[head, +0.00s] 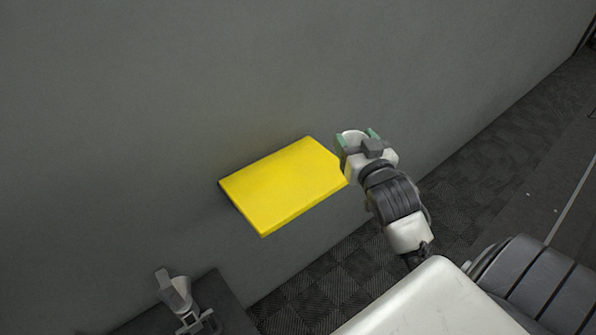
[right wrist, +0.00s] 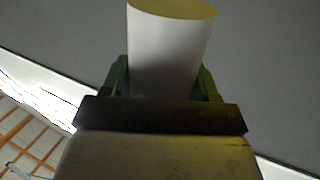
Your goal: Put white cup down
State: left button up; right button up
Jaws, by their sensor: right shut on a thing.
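The white cup (head: 351,136) is at the right end of the yellow shelf (head: 282,186) in the head view, held between the green fingertips of my right gripper (head: 358,139). In the right wrist view, the white cup (right wrist: 168,50) stands out between the two green fingers of my right gripper (right wrist: 165,82), and its far end looks yellowish. My right gripper is shut on the cup. The cup looks apart from the shelf's top, but its exact height cannot be told. My left gripper does not show.
The yellow shelf is bare and fixed to a grey wall (head: 150,90). A grey metal fixture (head: 174,292) stands on a dark surface (head: 225,305) at the lower left. Dark patterned floor (head: 310,290) lies below.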

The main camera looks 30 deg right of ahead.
jog(key=shift+w+a+f+p, duration=0.1)
jog(key=shift+w+a+f, duration=0.7)
jog(key=shift+w+f, duration=0.9)
jog(key=shift+w+a+f+p, duration=0.1)
jog(key=shift+w+a+f, duration=0.65)
jog(key=shift+w+f, duration=0.95)
jog(key=shift+w+a+f+p, duration=0.1)
jog(key=shift+w+a+f, duration=0.7)
jog(key=shift+w+f, duration=0.9)
jog(key=shift+s+f, duration=0.2)
jog(key=shift+f, duration=0.05)
jog(key=o, duration=1)
